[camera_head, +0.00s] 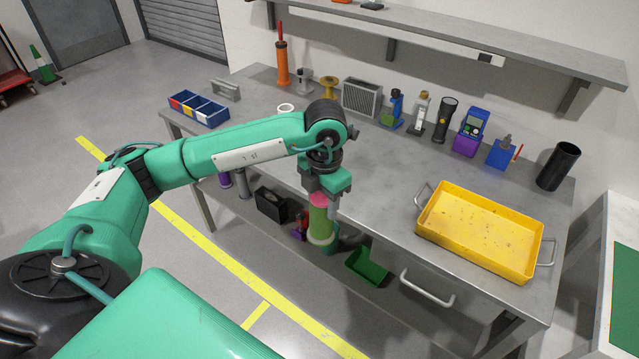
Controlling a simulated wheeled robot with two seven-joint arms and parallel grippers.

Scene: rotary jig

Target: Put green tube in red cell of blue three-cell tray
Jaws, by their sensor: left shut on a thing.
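The green tube (319,226), with a pink top end, is upright in my left gripper (320,208). The gripper points down and is shut on it. The tube is in front of the workbench's front edge, and the lower shelf area shows behind it. The blue three-cell tray (203,120) sits at the left end of the bench top, well to the left of the gripper and farther back. Red, yellow and white patches show on it, with the red at its left end. My right gripper is not in view.
A yellow tray (438,231) with handles stands on the right of the grey workbench (390,185). Tools and bottles line the back, including a black cylinder (558,166) and an orange bottle (282,65). A white ring (286,108) lies behind my left arm. The bench's middle is clear.

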